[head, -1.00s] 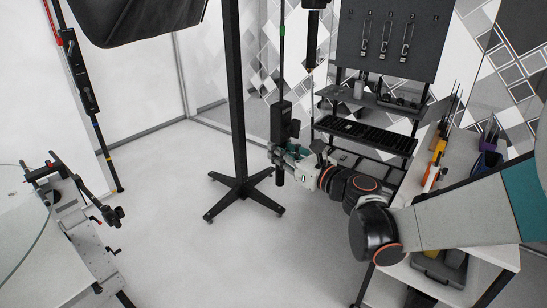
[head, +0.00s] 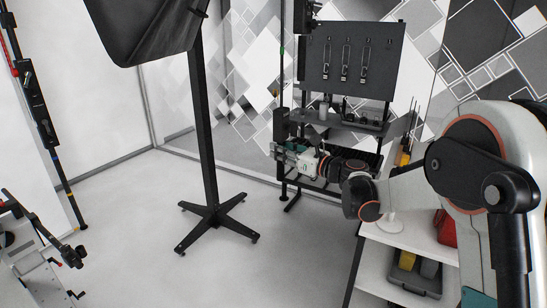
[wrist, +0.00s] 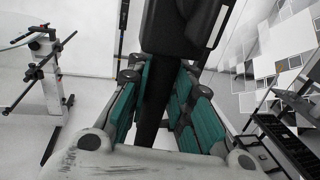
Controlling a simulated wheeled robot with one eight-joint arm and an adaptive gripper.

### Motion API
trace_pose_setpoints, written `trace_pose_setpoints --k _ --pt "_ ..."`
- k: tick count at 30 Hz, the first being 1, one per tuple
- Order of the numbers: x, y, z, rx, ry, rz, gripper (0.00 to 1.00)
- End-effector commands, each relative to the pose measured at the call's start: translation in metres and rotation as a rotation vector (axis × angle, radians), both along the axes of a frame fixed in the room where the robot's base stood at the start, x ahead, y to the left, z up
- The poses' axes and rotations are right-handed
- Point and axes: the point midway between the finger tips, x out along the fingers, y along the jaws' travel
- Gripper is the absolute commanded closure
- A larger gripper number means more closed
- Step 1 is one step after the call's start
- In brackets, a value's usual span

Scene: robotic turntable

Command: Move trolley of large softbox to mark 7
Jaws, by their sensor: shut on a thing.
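A large black softbox (head: 145,30) shows at the top left of the head view, partly cut off. A black column (head: 206,120) runs below it to a cross-shaped floor base (head: 215,217). My gripper (head: 279,152) is to the right of that column, in front of the rack. It is shut on a dark upright pole (head: 283,122) with a thicker black section above the grip. In the wrist view, the teal-padded fingers (wrist: 163,100) lie on both sides of the black pole (wrist: 150,95).
A black tool rack (head: 350,60) with shelves stands behind my gripper. A white workbench (head: 395,260) with a grey bin is at the right. Floor between is clear.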

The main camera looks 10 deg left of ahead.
Motion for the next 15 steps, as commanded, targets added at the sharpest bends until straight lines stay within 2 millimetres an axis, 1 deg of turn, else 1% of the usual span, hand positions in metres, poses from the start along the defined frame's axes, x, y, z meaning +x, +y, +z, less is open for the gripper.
trace_pose_setpoints --k 1,6,15 --pt "0.006 -0.004 0.000 0.000 0.000 -0.003 1.00" --pt "0.018 -0.008 0.000 0.000 0.000 -0.002 1.00" --pt "0.025 -0.011 0.000 0.000 0.000 -0.001 1.00"
